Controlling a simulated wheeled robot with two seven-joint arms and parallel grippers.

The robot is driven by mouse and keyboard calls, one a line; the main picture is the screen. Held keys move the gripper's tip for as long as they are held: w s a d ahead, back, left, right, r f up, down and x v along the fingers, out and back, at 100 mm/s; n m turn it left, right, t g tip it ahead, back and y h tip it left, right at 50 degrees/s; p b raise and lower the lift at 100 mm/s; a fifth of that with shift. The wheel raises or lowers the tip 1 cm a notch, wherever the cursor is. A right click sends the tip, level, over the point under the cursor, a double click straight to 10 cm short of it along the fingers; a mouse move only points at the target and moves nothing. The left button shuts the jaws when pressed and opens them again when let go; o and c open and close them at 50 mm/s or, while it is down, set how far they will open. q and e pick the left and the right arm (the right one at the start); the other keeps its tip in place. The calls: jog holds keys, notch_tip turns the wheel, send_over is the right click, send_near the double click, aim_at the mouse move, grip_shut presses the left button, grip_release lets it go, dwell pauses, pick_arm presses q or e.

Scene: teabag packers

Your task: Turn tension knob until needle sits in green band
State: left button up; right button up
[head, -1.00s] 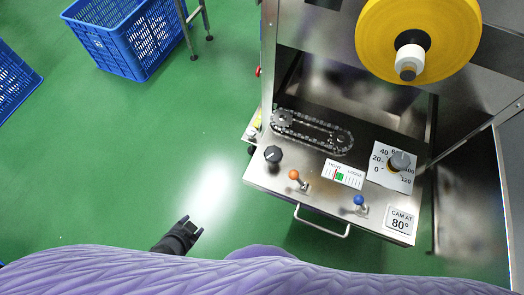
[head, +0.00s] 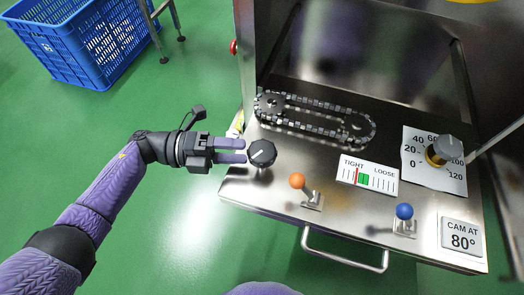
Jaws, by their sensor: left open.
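The black tension knob (head: 262,154) with a white pointer line stands at the left end of the steel panel (head: 340,215). The tension gauge (head: 367,175) is a white plate marked TIGHT on the left and LOOSE on the right. Its green band (head: 363,179) is near the middle, and a red needle (head: 356,175) shows just left of the green, toward TIGHT. My left gripper (head: 243,151) is open, its fingers pointing right, with the tips close to the left side of the knob. Whether they touch it I cannot tell. My right gripper is not in view.
An orange-tipped lever (head: 298,181) and a blue-tipped lever (head: 404,211) stand in front of the gauge. A chain (head: 315,117) lies behind it. A grey dial knob (head: 446,149) is at right. A handle (head: 343,257) runs along the front. A blue crate (head: 88,45) stands far left.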

aim_at(262, 151)
pick_arm(q)
jog(key=d, duration=0.5)
jog(key=shift+s+d+b, duration=0.15)
jog(key=shift+b, duration=0.15)
grip_shut()
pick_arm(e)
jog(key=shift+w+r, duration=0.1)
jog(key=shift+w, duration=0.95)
